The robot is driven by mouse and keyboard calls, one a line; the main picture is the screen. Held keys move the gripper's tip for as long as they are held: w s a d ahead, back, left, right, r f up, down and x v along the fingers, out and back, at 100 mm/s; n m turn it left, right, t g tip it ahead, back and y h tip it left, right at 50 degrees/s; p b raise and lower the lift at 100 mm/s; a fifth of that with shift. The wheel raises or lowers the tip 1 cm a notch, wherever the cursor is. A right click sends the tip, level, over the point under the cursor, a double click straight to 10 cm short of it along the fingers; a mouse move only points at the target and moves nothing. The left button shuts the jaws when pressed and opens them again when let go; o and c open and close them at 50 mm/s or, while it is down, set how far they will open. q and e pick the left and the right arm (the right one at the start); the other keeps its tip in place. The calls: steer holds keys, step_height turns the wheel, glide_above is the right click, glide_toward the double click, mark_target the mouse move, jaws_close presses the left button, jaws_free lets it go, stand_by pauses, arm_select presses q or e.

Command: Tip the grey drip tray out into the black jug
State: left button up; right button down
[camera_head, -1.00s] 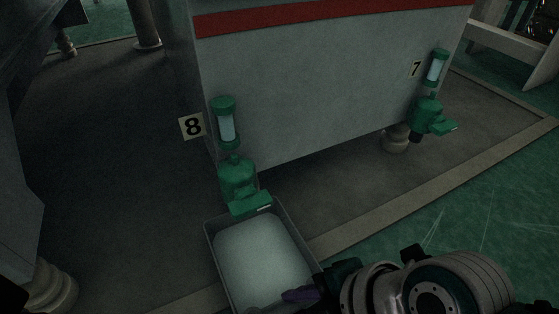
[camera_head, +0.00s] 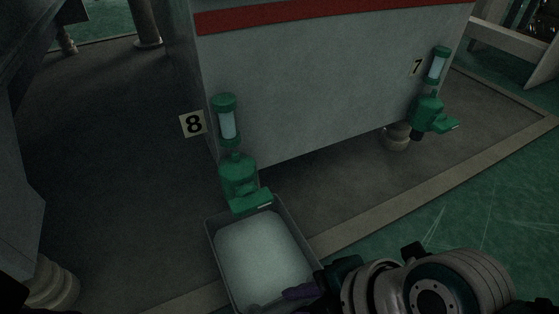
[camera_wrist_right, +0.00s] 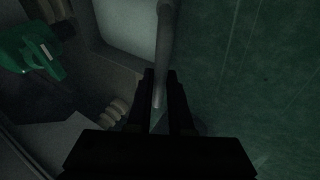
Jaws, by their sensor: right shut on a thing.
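The grey drip tray (camera_head: 211,247) is at the bottom centre of the head view, below the green fitting marked 8. It holds a broad pale, whitish fill. My right arm comes in from the lower right, and its gripper (camera_head: 292,293) is at the tray's near right side. In the right wrist view the gripper (camera_wrist_right: 160,92) is shut on a grey bar-like edge of the drip tray (camera_wrist_right: 166,40), with the pale fill beside it. The tray's near end is cut off by the head view. The black jug and my left gripper are not in view.
A green fitting (camera_head: 238,175) with a sight glass hangs on the grey cabinet (camera_head: 310,90), its spout just above the tray's far edge. A similar fitting (camera_head: 430,113) is by label 7. A pale floor border (camera_head: 400,212) and green floor (camera_head: 490,220) lie right.

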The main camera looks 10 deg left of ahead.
steer(key=shift+r, duration=0.1)
stand_by(0.3)
steer(key=shift+s+d+p, duration=0.2)
steer(key=shift+s+p, duration=0.05)
steer(key=shift+p, duration=0.05)
steer(key=s+d+p, duration=0.3)
steer(key=s+d, duration=0.3)
steer(key=s, duration=0.3)
steer(key=shift+s+d+p, duration=0.15)
steer(key=shift+d+p, duration=0.2)
steer(key=shift+p, duration=0.05)
stand_by(1.0)
stand_by(0.3)
